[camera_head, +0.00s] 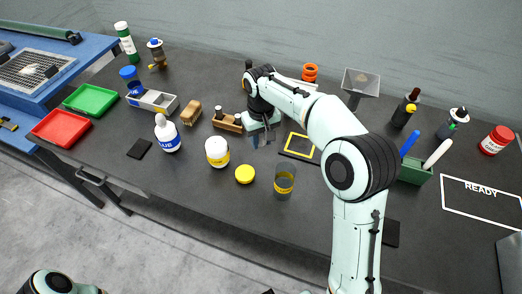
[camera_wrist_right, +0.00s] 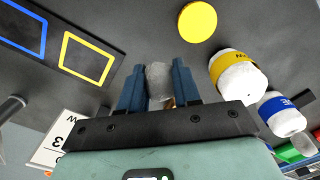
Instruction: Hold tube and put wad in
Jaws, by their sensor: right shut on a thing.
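My right gripper (camera_head: 264,138) is low over the middle of the bench. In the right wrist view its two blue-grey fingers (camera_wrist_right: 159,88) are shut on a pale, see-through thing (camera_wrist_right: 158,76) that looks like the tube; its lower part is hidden. A white jar with a yellow label (camera_head: 217,153) stands left of the gripper; in the wrist view its top (camera_wrist_right: 234,66) shows white, wad-like stuff. A yellow lid (camera_head: 245,174) lies beside it. A clear cup with a yellow band (camera_head: 285,181) stands nearer me. My left gripper is out of view.
A wooden block (camera_head: 228,121) and brush (camera_head: 191,113) lie left of the gripper. A blue-labelled bottle (camera_head: 167,135) stands further left. A yellow-framed pad (camera_head: 299,146) lies to the right, and a green holder (camera_head: 413,172) beyond my arm. The bench front is mostly clear.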

